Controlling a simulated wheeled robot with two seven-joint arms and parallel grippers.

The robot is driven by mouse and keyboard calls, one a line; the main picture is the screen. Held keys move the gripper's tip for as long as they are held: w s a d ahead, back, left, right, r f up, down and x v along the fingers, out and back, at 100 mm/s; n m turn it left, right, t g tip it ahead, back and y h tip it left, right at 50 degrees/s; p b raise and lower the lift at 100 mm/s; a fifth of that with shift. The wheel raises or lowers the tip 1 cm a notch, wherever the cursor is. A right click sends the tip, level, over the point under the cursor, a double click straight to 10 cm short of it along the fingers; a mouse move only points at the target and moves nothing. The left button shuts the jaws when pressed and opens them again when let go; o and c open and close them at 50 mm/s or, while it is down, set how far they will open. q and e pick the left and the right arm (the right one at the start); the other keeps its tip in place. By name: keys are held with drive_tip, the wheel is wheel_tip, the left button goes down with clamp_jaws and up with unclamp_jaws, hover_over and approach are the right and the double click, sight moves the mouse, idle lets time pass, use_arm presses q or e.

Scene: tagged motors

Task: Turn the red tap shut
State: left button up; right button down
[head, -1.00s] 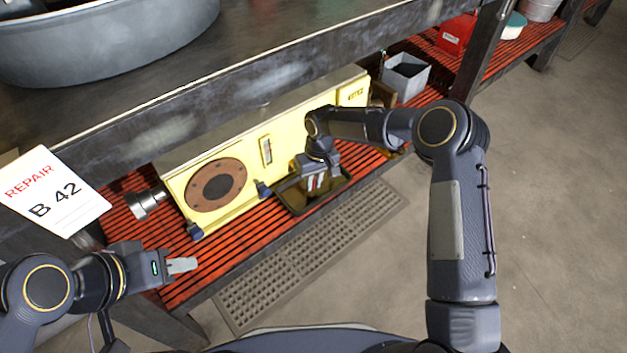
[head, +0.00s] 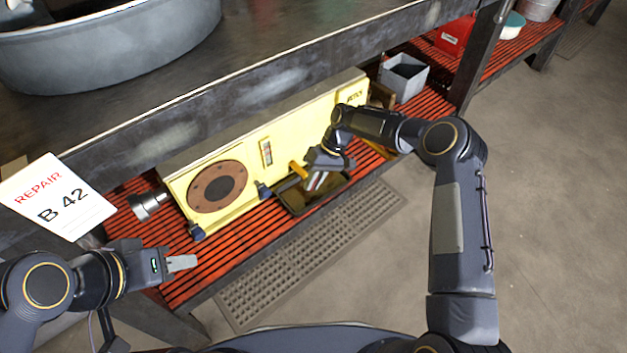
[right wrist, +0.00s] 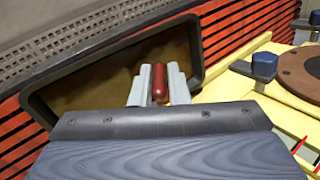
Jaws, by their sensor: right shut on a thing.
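The red tap's handle (right wrist: 159,82) shows in the right wrist view between the two pale fingers of my right gripper (right wrist: 158,85), which is shut on it. In the head view my right gripper (head: 316,181) is at the front of the yellow motor (head: 240,150), above a dark tray, and mostly hides the handle. An orange-yellow piece (head: 298,170), perhaps part of the tap, shows just left of this gripper. My left gripper (head: 182,263) is off at the lower left, away from the tap; its finger opening is unclear.
The dark tray (head: 343,186) with brownish contents sits on the red slatted shelf (head: 245,235). The tabletop edge (head: 270,85) overhangs the motor. A blue-capped foot (head: 196,232) and a grey bin (head: 405,75) stand nearby. The floor at right is clear.

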drive_tip(key=shift+d+g+y+b, duration=0.1)
drive_tip(key=shift+g+y+b, duration=0.5)
drive_tip(key=shift+y, duration=0.2)
drive_tip(key=c, duration=1.4)
unclamp_jaws()
drive_tip(key=p+v, duration=0.2)
drive_tip(key=v, duration=0.5)
drive_tip(key=shift+w+d+r, duration=0.2)
drive_tip(key=shift+d, duration=0.05)
drive_tip(key=shift+o, duration=0.2)
